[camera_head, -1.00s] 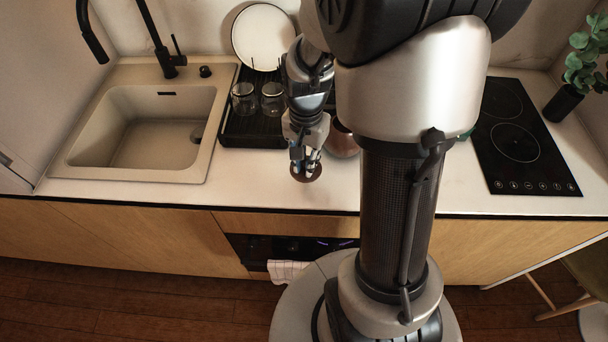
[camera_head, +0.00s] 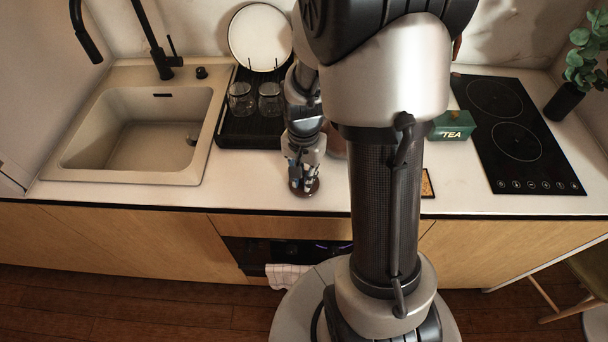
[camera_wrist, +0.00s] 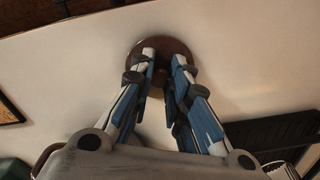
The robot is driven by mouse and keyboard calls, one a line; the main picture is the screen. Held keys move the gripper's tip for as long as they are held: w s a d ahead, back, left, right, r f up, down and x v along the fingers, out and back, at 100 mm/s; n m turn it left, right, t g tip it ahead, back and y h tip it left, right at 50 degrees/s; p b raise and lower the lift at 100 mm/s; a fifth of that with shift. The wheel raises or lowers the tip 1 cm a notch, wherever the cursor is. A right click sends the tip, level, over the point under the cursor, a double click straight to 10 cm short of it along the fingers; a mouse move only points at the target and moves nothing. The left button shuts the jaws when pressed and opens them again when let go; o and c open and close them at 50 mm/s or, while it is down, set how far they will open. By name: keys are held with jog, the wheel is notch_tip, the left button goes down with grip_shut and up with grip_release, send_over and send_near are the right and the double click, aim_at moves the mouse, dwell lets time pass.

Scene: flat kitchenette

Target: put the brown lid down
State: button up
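The brown lid (camera_head: 311,190) is a small round disc low over the white counter, near its front edge. It also shows in the wrist view (camera_wrist: 160,44), below the fingertips. My gripper (camera_head: 303,184) points down at the lid's middle. In the wrist view my gripper (camera_wrist: 164,62) has its two fingers a little apart, one on each side of the lid's centre, and they appear closed on its knob. The knob is mostly hidden between them. The lid looks level and at or very near the counter; exact contact is hard to tell.
A brown pot (camera_head: 337,146) is mostly hidden behind my arm. A black rack (camera_head: 250,132) with glass jars stands left, beside the sink (camera_head: 140,130). A green tea box (camera_head: 453,125) and black hob (camera_head: 510,135) are right. Bare counter (camera_head: 245,188) lies left of the lid.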

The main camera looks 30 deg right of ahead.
jog(key=o, duration=0.4)
jog(key=shift+c, duration=0.2)
notch_tip(320, 180, up, 12)
jog(key=f+p, duration=0.1)
jog(key=p, duration=0.3)
jog(key=s+a+r+n+t, duration=0.4)
jog(key=s+a+r+n, duration=0.6)
jog(key=s+r, duration=0.3)
jog(key=shift+s+a+r+n+t, duration=0.3)
jog(key=shift+r+n, duration=0.4)
jog(key=shift+r, duration=0.3)
jog(key=shift+a, duration=0.1)
